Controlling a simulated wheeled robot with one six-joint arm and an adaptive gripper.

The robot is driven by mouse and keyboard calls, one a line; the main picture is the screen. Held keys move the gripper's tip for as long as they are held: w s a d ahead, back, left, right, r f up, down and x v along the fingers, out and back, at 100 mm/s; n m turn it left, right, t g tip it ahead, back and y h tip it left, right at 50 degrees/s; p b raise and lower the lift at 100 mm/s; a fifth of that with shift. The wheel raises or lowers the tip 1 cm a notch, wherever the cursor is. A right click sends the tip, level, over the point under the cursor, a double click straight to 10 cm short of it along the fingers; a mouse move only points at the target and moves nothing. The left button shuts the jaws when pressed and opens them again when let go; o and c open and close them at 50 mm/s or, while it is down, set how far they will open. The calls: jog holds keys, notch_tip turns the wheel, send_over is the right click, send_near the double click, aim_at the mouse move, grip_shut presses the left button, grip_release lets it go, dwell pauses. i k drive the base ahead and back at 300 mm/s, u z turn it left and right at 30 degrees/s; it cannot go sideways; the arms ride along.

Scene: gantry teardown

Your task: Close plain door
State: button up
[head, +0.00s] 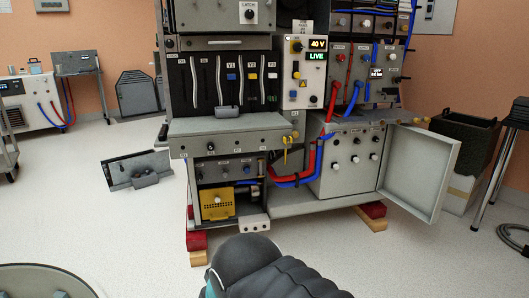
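A plain grey door (420,170), a shallow panel with a raised rim, stands open at the lower right of the grey rack (290,205) in the head view. Its left edge meets the rack's right side and it swings out toward the right and front. A dark rounded part of my arm with a ribbed section shows at the bottom middle, in front of the rack and left of the door. My gripper's fingers are not seen.
Red and blue cables (305,175) loop at the rack's front. A loose panel (138,170) lies on the floor at left. The floor before the door looks clear.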

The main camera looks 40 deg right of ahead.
aim_at(418, 164)
jog(key=z, duration=2.95)
jog(key=i, duration=4.65)
jog(key=u, duration=3.5)
